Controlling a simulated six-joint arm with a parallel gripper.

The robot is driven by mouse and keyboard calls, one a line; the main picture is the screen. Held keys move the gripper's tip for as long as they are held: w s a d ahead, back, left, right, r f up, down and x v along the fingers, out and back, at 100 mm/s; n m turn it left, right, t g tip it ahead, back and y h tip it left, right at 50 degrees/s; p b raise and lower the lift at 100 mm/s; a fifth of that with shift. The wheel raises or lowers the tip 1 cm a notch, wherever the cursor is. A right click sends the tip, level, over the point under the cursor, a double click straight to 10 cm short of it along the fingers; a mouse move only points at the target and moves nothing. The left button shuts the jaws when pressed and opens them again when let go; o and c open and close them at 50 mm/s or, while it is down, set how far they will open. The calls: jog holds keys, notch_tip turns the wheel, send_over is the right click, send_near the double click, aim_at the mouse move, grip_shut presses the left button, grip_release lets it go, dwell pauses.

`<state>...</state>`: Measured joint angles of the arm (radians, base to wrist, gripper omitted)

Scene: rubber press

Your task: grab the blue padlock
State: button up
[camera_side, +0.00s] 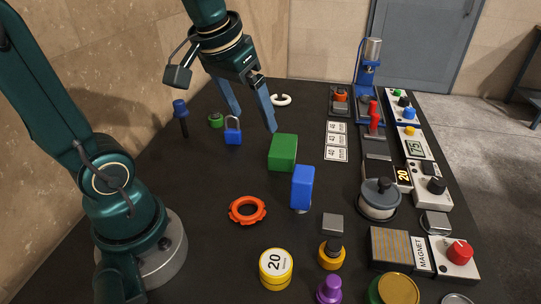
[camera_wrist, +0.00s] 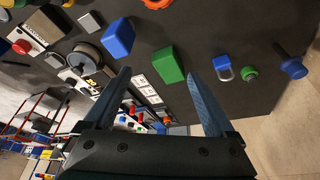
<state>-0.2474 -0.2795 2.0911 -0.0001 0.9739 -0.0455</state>
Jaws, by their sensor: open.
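The blue padlock (camera_side: 232,136) with a grey shackle is on the dark table, toward the left back in the side view. It also shows in the wrist view (camera_wrist: 225,74), just beyond the tip of the right-hand finger. My gripper (camera_side: 251,120) is open and empty, with its two blue fingers pointing down above the table. In the side view the fingers are above and to the right of the padlock. In the wrist view my gripper (camera_wrist: 161,74) has a green block (camera_wrist: 167,65) near the middle of its gap.
A green-topped part (camera_side: 216,120) and a blue-knobbed peg (camera_side: 181,112) are left of the padlock. The green block (camera_side: 283,152) and a blue block (camera_side: 302,187) stand to its right. A white ring (camera_side: 280,100) lies behind. Panels and devices line the right side.

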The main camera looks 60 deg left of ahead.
jog(key=w+a+f+n+g, duration=0.1)
jog(key=w+a+f+n, duration=0.15)
jog(key=a, duration=0.25)
jog(key=w+a+f+n+g, duration=0.1)
jog(key=w+a, duration=0.2)
jog(key=a, duration=0.3)
jog(key=n, duration=0.3)
send_over(232, 130)
jog(key=w+d, duration=0.2)
jog(key=shift+m+g, duration=0.25)
jog(key=shift+g, duration=0.15)
jog(key=f, duration=0.4)
jog(key=shift+s+a+f, duration=0.2)
jog(key=shift+f, duration=0.15)
jog(key=f, duration=0.1)
jog(key=s+a+f, duration=0.1)
jog(key=f, duration=0.1)
jog(key=shift+s+a+f+n+g+h, duration=0.1)
jog(key=shift+s+a+n+g+h, duration=0.05)
jog(key=shift+a+n+g+h, duration=0.25)
jog(key=shift+s+f, duration=0.1)
jog(key=shift+f, duration=0.25)
jog(key=shift+d+f, duration=0.1)
jog(key=shift+f, duration=2.25)
grip_shut()
jog(key=shift+r, duration=0.1)
